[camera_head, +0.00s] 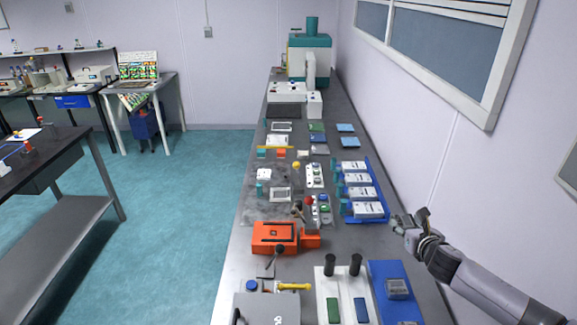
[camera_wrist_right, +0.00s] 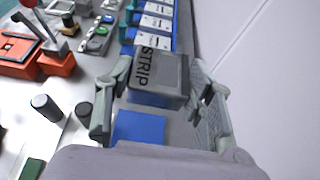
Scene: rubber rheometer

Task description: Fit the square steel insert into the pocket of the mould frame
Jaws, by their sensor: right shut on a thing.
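My right gripper (camera_head: 411,221) is above the right edge of the bench, beyond the blue mat. In the right wrist view its fingers (camera_wrist_right: 160,92) stand on either side of a grey block (camera_wrist_right: 168,72) lettered STRIP, and they are shut on it. I cannot tell whether this block is the square steel insert. A small grey square frame (camera_head: 280,194) lies flat on the bench, left of the gripper; it may be the mould frame, but its pocket is too small to make out. My left gripper is not in view.
A blue mat (camera_head: 383,269) with a grey block (camera_head: 397,289) on it lies nearer, beside a white tray (camera_head: 318,290) with two black-handled things. An orange device (camera_head: 273,236) sits at left. The wall is close on the right.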

